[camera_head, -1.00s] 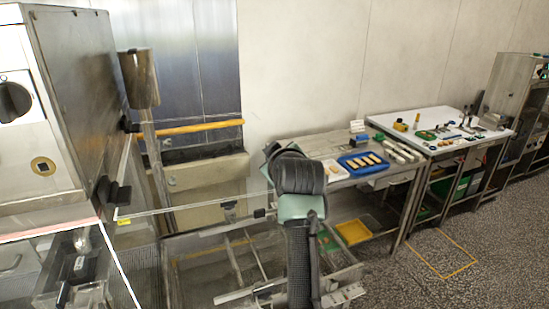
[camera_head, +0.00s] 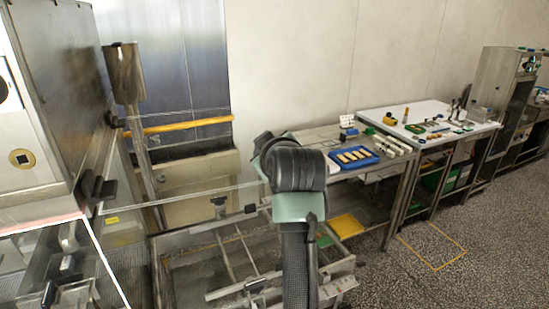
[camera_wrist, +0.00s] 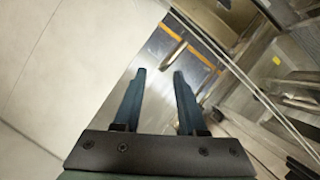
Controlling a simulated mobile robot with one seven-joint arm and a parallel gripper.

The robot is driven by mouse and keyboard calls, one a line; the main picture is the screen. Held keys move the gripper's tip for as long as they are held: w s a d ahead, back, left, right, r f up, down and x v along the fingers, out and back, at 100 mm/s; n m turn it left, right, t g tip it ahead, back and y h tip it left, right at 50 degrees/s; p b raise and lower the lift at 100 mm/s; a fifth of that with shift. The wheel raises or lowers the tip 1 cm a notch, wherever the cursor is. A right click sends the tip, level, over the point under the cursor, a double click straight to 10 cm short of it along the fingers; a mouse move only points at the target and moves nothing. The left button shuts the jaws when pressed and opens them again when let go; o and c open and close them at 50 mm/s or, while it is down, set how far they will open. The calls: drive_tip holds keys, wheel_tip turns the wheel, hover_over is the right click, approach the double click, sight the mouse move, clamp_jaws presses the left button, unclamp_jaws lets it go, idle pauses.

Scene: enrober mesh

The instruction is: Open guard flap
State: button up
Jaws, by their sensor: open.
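The guard flap looks like a clear, see-through panel (camera_head: 185,165) with thin bright edges, beside the steel machine (camera_head: 60,100) at left. Black fittings (camera_head: 98,188) sit at its machine side. It appears closed, but its exact angle is hard to tell. In the wrist view, a clear panel edge (camera_wrist: 238,72) runs diagonally right of my gripper (camera_wrist: 160,72), with a small yellow label (camera_wrist: 277,60) behind it. My gripper is open, with two blue fingers apart and nothing between them. It appears apart from the panel. In the head view, my arm hides my gripper.
A metal frame (camera_head: 215,292) lies low in front. A yellow bar (camera_head: 190,125) crosses behind the panel. A steel table (camera_head: 325,138) with a blue tray (camera_head: 368,164) and a white-topped table (camera_head: 385,112) stand at right. The speckled floor (camera_head: 440,215) there is mostly free.

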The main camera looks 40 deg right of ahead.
drive_tip(key=b+v, duration=0.2)
drive_tip(key=v, duration=0.7)
drive_tip(key=shift+b, duration=0.35)
drive_tip(key=shift+w+d, duration=0.1)
drive_tip(key=a+r+t+y+b, duration=0.1)
drive_tip(key=a+r+t, duration=0.45)
drive_tip(key=a, duration=0.45)
drive_tip(key=a+r+t+y+b, duration=0.1)
drive_tip(key=a+r+t, duration=0.3)
drive_tip(key=a+r, duration=0.45)
drive_tip(key=s+a+r+t+y, duration=0.2)
drive_tip(key=s+a+r+t, duration=0.1)
drive_tip(key=s+a, duration=0.2)
drive_tip(key=s+a+r+t+y, duration=0.3)
drive_tip(key=s+a, duration=0.2)
drive_tip(key=a, duration=0.4)
drive_tip(key=shift+a+r+m, duration=0.15)
drive_tip(key=shift+a+m, duration=0.05)
drive_tip(key=shift+m, duration=0.2)
drive_tip(key=shift+w, duration=0.1)
